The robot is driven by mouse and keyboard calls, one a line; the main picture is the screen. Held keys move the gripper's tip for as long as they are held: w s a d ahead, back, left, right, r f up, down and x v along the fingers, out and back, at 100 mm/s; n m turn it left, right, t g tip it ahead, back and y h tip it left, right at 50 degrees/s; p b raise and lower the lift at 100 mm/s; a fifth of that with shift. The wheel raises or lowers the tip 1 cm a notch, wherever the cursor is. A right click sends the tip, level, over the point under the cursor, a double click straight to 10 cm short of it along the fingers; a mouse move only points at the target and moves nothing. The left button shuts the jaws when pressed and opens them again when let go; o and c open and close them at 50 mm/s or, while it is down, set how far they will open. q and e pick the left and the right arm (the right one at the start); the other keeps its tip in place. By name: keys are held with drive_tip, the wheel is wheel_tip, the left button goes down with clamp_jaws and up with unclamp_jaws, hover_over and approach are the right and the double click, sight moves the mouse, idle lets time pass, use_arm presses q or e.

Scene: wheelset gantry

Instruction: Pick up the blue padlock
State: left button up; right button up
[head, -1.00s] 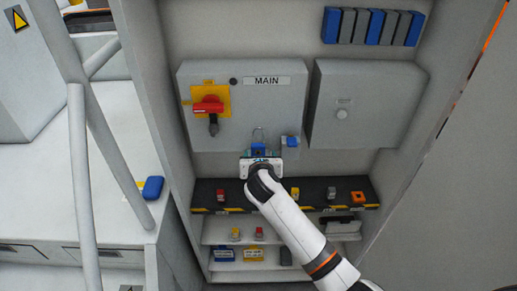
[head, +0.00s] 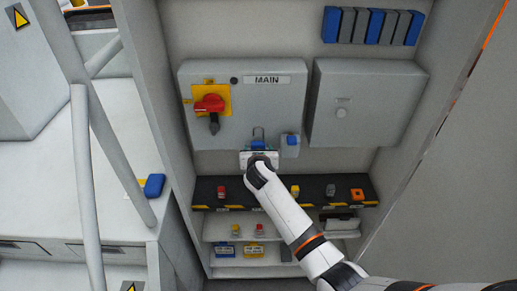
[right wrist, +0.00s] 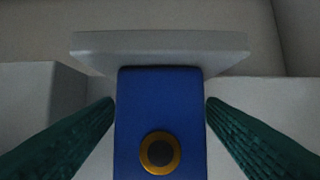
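The blue padlock (head: 258,144) is below the MAIN box, with its shackle upward. In the right wrist view, its blue body (right wrist: 160,110) shows a round brass-coloured ring around a dark centre. My right gripper (head: 259,153) is at the padlock from the front and partly hides its lower body. In the right wrist view, the green finger pads of this gripper (right wrist: 159,103) stand on either side of the body, with narrow gaps showing. The fingers look open around it; contact at the tips is not clear. My left gripper is not in view.
A small grey box with a blue part (head: 291,145) is close at the right. Above are the MAIN box (head: 265,110) with a red handle (head: 209,103) and another grey box (head: 362,105). A dark shelf (head: 235,193) with several small locks lies below.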

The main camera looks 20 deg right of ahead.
drive_tip(key=c, duration=1)
